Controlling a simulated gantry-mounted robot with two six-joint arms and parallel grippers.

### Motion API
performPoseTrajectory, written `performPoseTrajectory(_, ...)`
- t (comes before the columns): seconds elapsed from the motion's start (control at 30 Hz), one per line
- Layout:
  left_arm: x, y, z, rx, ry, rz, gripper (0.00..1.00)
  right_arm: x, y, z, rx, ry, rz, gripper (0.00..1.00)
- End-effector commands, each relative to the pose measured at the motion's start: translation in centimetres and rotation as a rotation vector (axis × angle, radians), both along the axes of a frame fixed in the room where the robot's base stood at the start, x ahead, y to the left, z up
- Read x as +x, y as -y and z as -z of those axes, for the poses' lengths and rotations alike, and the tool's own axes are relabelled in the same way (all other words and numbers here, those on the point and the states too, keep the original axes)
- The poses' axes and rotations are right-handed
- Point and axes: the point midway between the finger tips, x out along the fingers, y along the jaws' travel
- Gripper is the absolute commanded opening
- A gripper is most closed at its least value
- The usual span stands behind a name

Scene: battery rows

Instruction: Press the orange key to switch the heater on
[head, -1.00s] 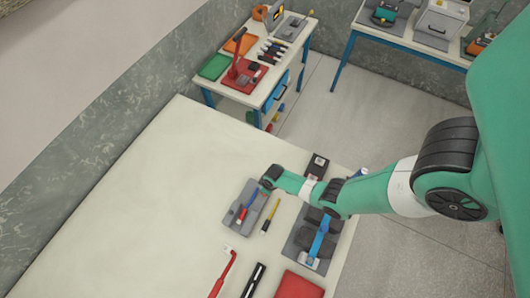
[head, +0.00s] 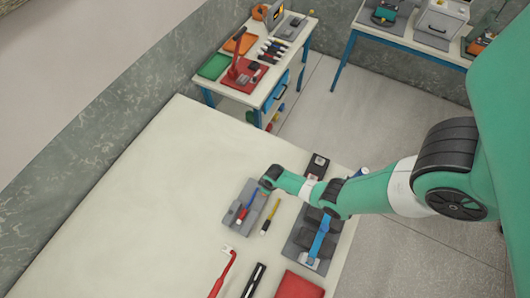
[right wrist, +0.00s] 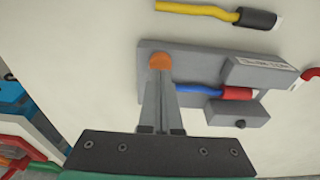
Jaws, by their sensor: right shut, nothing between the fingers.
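The orange key (right wrist: 160,61) is a rounded orange piece at the left end of a grey base plate (right wrist: 205,67) in the right wrist view. My right gripper (right wrist: 160,80) is shut and empty, with its fingertips at the key's near edge. I cannot tell whether they touch or press it. On the plate are a blue and red rod (right wrist: 233,93) and grey blocks (right wrist: 257,78). In the head view my right gripper (head: 265,185) is over the far end of the grey plate (head: 233,228) and the orange key is hidden. My left gripper is not in view.
A yellow pen-like tool (head: 270,215) lies beside the plate. A dark grey device with a blue lever (head: 320,238) stands to its right. A red-handled tool (head: 222,275), a black bar (head: 253,281) and a red block (head: 299,286) lie nearer. The table's left side is clear.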

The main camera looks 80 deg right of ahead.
Motion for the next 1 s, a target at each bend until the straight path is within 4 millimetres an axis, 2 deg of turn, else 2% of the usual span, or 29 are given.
performPoseTrajectory(0.43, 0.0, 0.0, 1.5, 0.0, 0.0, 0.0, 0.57, 0.0, 0.0, 1.5, 0.0, 0.0, 0.0, 0.0)
performPoseTrajectory(0.53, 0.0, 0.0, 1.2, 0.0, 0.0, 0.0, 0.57, 0.0, 0.0, 1.2, 0.0, 0.0, 0.0, 0.0)
performPoseTrajectory(0.67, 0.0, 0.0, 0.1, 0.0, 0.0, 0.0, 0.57, 0.0, 0.0, 0.2, 0.0, 0.0, 0.0, 0.0)
performPoseTrajectory(1.0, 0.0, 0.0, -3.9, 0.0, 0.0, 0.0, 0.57, 0.0, 0.0, -4.0, 0.0, 0.0, 0.0, 0.0)
